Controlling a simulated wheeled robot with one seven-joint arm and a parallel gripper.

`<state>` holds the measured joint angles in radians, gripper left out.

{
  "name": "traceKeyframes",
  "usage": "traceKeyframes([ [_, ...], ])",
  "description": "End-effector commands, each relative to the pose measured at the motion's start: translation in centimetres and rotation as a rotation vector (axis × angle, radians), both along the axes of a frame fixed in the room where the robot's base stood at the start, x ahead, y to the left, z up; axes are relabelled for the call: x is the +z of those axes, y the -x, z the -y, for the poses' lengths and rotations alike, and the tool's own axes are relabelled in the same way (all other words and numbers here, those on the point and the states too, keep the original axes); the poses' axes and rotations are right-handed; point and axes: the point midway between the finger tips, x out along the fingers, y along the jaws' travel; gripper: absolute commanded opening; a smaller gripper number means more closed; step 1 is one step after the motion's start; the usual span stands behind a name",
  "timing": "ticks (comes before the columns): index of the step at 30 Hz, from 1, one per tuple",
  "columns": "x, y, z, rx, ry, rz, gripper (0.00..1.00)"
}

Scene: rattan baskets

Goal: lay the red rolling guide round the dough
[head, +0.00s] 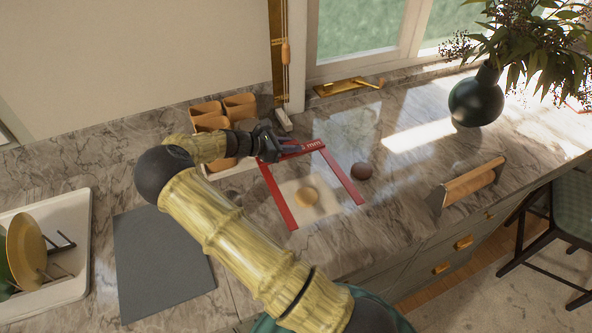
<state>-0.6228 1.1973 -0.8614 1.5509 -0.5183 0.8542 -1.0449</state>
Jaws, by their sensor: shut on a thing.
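The red rolling guide (341,177) is a flat U-shaped frame with "3 mm" on its back bar. My gripper (281,151) is shut on the back bar near its left corner. The guide's two long sides point toward the front, and its open end faces the front.
Tan cups (240,104) in a tray stand behind my gripper. A grey mat (160,262) and a white dish tray (72,215) lie left. A wooden-handled tool (470,183) and a dark vase (476,100) are right.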

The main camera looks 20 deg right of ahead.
Motion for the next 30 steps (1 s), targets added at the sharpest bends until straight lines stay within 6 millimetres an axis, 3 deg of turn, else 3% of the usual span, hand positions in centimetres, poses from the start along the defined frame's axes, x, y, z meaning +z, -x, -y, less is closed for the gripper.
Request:
traceKeyframes([
  [5, -2.3, 0.0, 0.1, -0.001, 0.001, -0.001, 0.0],
  [16, -2.8, 0.0, 0.3, -0.004, 0.0, 0.001, 0.0],
  [24, -6.0, 0.0, 0.2, -0.001, 0.002, -0.001, 0.0],
  [30, -6.7, 0.0, 0.2, -0.002, 0.0, 0.001, 0.0],
])
